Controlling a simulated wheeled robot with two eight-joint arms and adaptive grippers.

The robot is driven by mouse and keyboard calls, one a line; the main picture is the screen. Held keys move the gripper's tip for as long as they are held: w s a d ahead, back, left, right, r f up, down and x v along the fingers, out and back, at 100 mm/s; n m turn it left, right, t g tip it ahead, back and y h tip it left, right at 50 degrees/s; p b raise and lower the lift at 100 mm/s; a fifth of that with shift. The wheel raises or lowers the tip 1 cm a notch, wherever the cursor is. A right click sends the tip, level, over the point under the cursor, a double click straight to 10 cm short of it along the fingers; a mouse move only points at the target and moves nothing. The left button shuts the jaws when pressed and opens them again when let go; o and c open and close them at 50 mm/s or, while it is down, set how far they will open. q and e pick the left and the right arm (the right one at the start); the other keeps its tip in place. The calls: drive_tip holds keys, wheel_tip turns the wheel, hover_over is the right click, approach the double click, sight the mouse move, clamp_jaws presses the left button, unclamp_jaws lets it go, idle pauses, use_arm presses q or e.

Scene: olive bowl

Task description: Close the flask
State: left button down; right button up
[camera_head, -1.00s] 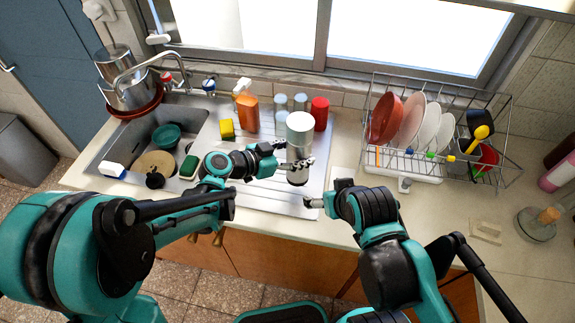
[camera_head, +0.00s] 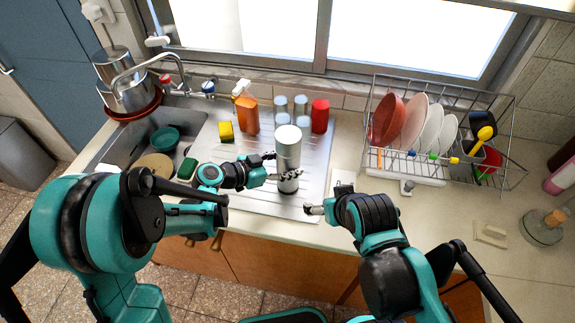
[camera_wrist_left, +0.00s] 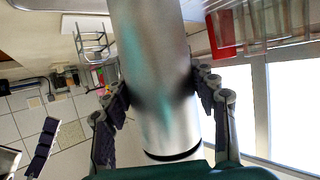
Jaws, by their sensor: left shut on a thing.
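The flask (camera_head: 288,147) is a tall silver cylinder with a pale round top, upright over the ribbed steel drainboard. My left gripper (camera_head: 281,166) is shut around its middle, with a finger on either side. The left wrist view shows the flask's metal body (camera_wrist_left: 155,75) between the fingers, with a dark band near one end. I cannot tell whether its base touches the drainboard. My right gripper (camera_head: 327,198) is empty and open, near the counter's front edge, right of the flask and apart from it. A separate cap is not clearly visible.
The dish rack (camera_head: 402,170) is right; a corked glass vessel (camera_head: 543,228) is far right. The sink (camera_head: 140,132) is left.

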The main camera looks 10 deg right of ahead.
use_arm(q)
drive_tip(key=shift+f, duration=0.1)
drive_tip(key=c, duration=0.5)
unclamp_jaws()
drive_tip(key=shift+s+a+r, duration=0.1)
drive_tip(key=shift+a+r, duration=0.2)
drive_tip(key=shift+a, duration=0.05)
drive_tip(key=p+v, duration=0.2)
drive_tip(key=v, duration=0.9)
drive_tip(key=shift+s+a, duration=0.1)
drive_tip(key=shift+s, duration=0.05)
